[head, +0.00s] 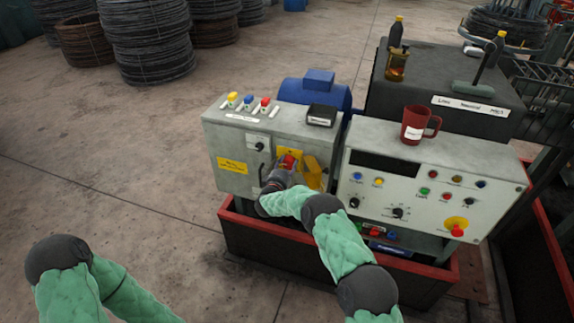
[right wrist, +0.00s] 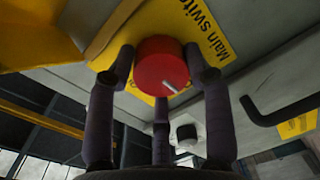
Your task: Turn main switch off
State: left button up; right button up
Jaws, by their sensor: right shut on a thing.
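The main switch (head: 287,162) is a red round knob on a yellow plate, on the front of the left grey cabinet. It shows large in the right wrist view (right wrist: 160,66), with a pale pointer line near its lower edge and the label "Main switch" beside it. My right gripper (head: 280,172) is at the knob. In the right wrist view its dark fingers (right wrist: 163,75) are around the knob, one on each side and one below, closed on it. My left arm shows at the lower left of the head view; its gripper is out of the picture.
A yellow flap (head: 312,173) stands out just right of the knob. A black handle (right wrist: 290,110) and a small black knob (head: 260,146) are close by on the cabinet. The right control panel (head: 400,175) carries several buttons and a red mug (head: 413,124) on top.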

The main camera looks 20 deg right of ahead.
jog(key=shift+s+d+f, duration=0.15)
jog(key=shift+s+f, duration=0.15)
jog(key=shift+f, duration=0.4)
jog(key=o, duration=1.1)
jog(key=shift+o, duration=0.2)
jog(key=shift+d+r, duration=0.15)
jog(key=shift+r, duration=0.1)
jog(key=shift+w+r, duration=0.1)
jog(key=shift+r, duration=0.15)
jog(key=shift+a, duration=0.2)
jog(key=v, duration=1.2)
